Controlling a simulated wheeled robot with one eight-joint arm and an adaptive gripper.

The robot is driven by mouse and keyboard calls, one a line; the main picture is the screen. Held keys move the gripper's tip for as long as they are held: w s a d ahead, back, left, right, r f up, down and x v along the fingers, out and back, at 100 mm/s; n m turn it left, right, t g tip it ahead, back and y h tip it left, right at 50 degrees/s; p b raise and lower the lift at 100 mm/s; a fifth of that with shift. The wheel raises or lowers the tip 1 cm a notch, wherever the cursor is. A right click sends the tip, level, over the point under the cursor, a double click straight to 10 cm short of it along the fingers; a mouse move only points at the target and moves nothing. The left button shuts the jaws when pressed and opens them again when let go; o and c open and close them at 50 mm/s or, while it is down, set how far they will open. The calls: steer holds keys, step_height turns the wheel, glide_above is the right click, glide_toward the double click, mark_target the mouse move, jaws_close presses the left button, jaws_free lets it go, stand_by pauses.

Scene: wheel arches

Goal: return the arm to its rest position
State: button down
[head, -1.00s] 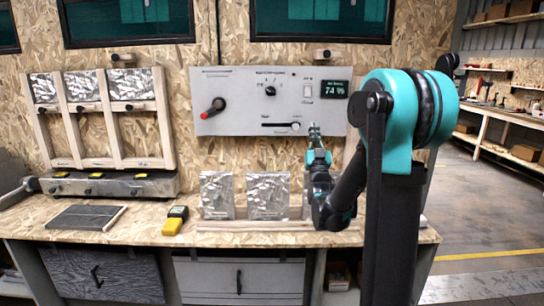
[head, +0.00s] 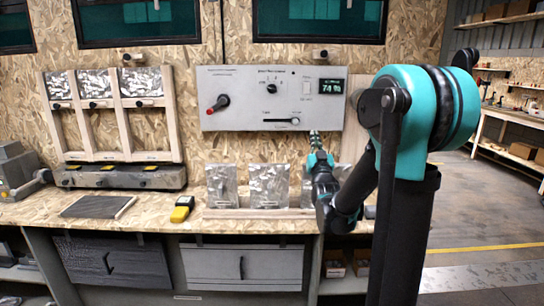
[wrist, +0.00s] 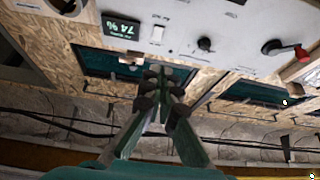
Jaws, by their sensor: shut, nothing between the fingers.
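My gripper (head: 315,140) points upward in the head view, in front of the wall just below the grey control panel (head: 272,98). My teal and black arm stands to its right, folded at the large teal joint. In the wrist view the gripper's two fingers (wrist: 159,75) reach up the middle of the picture with their tips close together. They hold nothing. The control panel shows upside down at the top of the wrist view, with its display reading 74 %.
The bench (head: 150,220) runs along the wall. Silver foil panels (head: 269,185) stand in a wooden rack below my gripper. A yellow meter (head: 182,208) and a dark flat plate (head: 97,206) lie to the left. A wooden frame (head: 115,115) stands at the left. Open floor (head: 480,215) is at the right.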

steer(key=s+d+f+g, duration=0.1)
steer(key=s+f+g, duration=0.4)
steer(key=f, duration=0.4)
steer(key=s+f+g, duration=0.5)
steer(key=f, duration=0.4)
steer(key=s+d+f+g, duration=0.1)
steer(key=s+f+g, duration=0.3)
steer(key=s+f, duration=0.4)
steer(key=s+d+f+g, duration=0.1)
steer(key=s+f+g, duration=0.4)
steer(key=s+f, duration=0.4)
steer(key=s, duration=0.7)
steer(key=shift+s+d+h, duration=0.25)
steer(key=shift+d+h, duration=0.1)
steer(key=shift+h, duration=0.05)
steer(key=c, duration=2.2)
jaws_free()
steer(key=shift+r, duration=0.1)
